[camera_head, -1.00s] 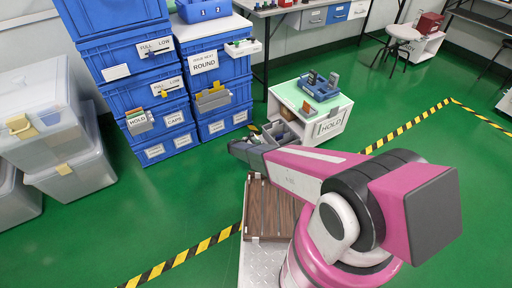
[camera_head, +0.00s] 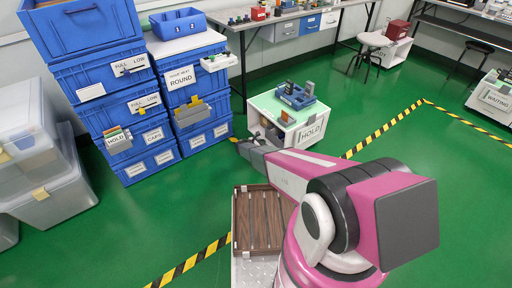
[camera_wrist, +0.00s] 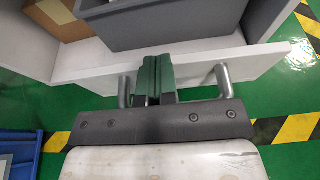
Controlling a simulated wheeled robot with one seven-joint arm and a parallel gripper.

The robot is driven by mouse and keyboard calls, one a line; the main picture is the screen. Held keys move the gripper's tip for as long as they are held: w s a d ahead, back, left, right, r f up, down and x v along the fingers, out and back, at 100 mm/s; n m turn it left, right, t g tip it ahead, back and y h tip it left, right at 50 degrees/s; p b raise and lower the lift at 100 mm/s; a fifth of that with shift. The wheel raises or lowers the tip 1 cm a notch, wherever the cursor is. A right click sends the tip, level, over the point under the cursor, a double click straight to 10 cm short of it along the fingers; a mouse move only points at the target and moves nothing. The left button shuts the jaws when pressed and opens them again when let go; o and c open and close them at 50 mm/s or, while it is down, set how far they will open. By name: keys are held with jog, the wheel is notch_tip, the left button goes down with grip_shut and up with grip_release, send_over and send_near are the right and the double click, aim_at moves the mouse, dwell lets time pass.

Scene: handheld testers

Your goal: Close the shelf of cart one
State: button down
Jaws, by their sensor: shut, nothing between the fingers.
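The near cart (camera_head: 326,118) is white with a pale green top and a HOLD sign. Its low shelf opens on the side facing my arm and shows only partly behind my wrist. In the wrist view the shelf's white front panel (camera_wrist: 255,66) crosses the frame, with a grey bin (camera_wrist: 190,22) behind it. Metal handle posts (camera_wrist: 224,82) stand on either side of my fingers; the bar between them is mostly hidden. My gripper (camera_wrist: 158,62) is shut and empty, its fingertips at the panel's top edge. Contact with the panel cannot be told.
A blue tray of testers (camera_head: 296,96) sits on the cart. Stacked blue crates (camera_head: 133,92) stand left, clear bins (camera_head: 50,170) farther left. A wooden tray (camera_head: 256,215) lies beside my base. Green floor is open to the right, past the striped tape (camera_head: 400,122).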

jog(key=shift+w+d, duration=0.65)
jog(key=shift+d, duration=0.35)
jog(key=shift+w+d, duration=0.65)
jog(key=shift+d, duration=0.35)
jog(key=v, duration=1)
jog(key=s+d+r+m+g+y, duration=0.1)
jog(key=s+d+r+m+g, duration=0.1)
jog(key=s+d+r+m, duration=0.3)
jog(key=s+d+r+m+g, duration=0.2)
jog(key=s+r, duration=0.1)
jog(key=r, duration=0.4)
jog(key=s+d+r+m+g+y, duration=0.1)
jog(key=s+r+m+y, duration=0.4)
jog(key=s+r, duration=0.8)
jog(key=s+d+r+m+g+y, duration=0.1)
jog(key=s+r+m+g+y, duration=0.2)
jog(key=s+r+m, duration=0.9)
jog(key=s+r+y, duration=0.1)
jog(key=s+y, duration=0.2)
jog(key=shift+s, duration=0.25)
jog(key=shift+d, duration=0.15)
